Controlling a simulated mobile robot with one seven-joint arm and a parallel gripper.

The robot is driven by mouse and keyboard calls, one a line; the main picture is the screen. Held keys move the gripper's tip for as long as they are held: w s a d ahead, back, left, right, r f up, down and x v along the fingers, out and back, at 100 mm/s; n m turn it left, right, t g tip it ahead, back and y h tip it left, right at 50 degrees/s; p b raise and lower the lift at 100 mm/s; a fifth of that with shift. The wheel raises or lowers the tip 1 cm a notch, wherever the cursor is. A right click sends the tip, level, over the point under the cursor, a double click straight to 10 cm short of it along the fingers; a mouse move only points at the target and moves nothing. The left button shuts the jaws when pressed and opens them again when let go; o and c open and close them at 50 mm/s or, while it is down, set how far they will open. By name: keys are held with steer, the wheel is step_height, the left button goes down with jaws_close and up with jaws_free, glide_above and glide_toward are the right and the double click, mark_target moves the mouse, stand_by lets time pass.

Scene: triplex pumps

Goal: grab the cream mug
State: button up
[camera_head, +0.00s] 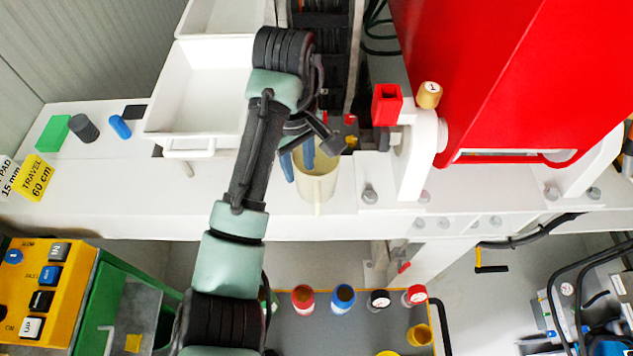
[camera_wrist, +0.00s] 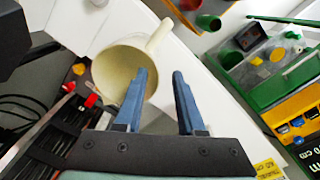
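The cream mug (camera_head: 318,187) stands upright on the white ledge, its handle pointing toward the bottom of the head view. In the wrist view the mug (camera_wrist: 110,70) is seen from above, looking empty, with its handle at the upper right. My gripper (camera_head: 298,165) is at the mug's left side, its two blue fingers apart. In the wrist view my gripper (camera_wrist: 160,73) has its left finger overlapping the mug's opening and its right finger outside the rim. I cannot tell how deep the left finger reaches. The fingers hide part of the mug's rim and wall.
A white bin (camera_head: 195,105) stands left of my arm. A red block (camera_head: 387,104), a gold cylinder (camera_head: 429,95) and a large red housing (camera_head: 510,70) are to the right. A green block (camera_head: 53,133) and blue capsule (camera_head: 120,127) lie far left.

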mark_target(299, 170)
step_height(299, 170, down, 2)
steer(key=shift+w+f, duration=0.25)
steer(key=shift+f, duration=0.3)
steer(key=f, duration=0.1)
steer(key=f+p, duration=0.1)
steer(key=f, duration=0.2)
steer(key=shift+w+a+f, duration=0.15)
steer(key=shift+w+f, duration=0.05)
steer(key=shift+w, duration=0.1)
jaws_close()
stand_by(0.8)
